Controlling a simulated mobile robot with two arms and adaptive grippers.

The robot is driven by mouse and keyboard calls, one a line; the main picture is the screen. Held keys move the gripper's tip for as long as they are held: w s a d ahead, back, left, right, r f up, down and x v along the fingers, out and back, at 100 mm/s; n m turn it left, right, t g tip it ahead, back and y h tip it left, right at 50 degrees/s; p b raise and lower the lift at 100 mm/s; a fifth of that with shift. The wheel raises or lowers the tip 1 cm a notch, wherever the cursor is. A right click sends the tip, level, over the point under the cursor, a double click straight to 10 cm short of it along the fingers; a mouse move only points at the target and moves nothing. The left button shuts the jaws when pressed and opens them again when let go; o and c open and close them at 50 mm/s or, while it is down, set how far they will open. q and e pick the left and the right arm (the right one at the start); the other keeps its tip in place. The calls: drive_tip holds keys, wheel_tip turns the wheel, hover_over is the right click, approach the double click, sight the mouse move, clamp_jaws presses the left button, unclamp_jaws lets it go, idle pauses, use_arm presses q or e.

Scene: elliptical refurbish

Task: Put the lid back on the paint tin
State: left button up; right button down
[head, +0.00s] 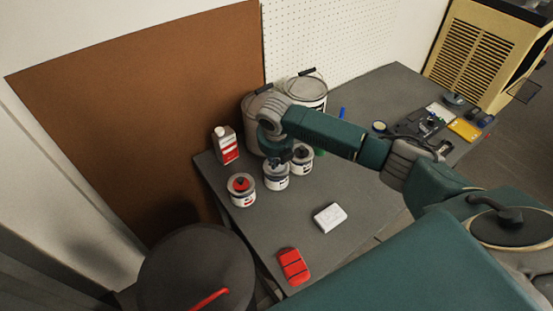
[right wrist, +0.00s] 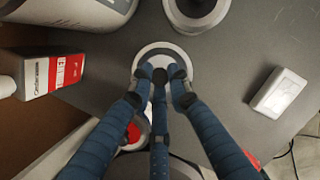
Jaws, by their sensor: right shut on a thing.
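Three small paint tins with white labels stand in a row on the grey bench. The front tin (head: 243,199) shows a red top with a dark spot. The middle tin (head: 276,182) is right under my right gripper (head: 279,157). The back tin (head: 302,165) has a dark centre on top. In the right wrist view my right gripper (right wrist: 161,75) is shut on a dark knob-like part at the middle tin's pale round top (right wrist: 158,49). The fingers hide most of this lid, and I cannot tell whether it sits on the rim. My left gripper is out of view.
A red-and-white bottle (head: 225,145) and large buckets (head: 307,91) stand behind the tins. A white block (head: 329,216) and a red object (head: 293,266) lie at the front. Tools and a yellow item (head: 464,129) lie at the right. Bench between is clear.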

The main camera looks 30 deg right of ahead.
drive_tip(key=shift+p, duration=0.8)
idle(0.6)
drive_tip(key=shift+f+p, duration=0.15)
drive_tip(key=shift+p, duration=0.15)
idle(0.8)
drive_tip(key=shift+p, duration=0.35)
idle(0.4)
idle(0.3)
drive_tip(key=c, duration=1.1)
unclamp_jaws()
drive_tip(key=shift+r+p, duration=3.55)
drive_tip(key=shift+p, duration=0.15)
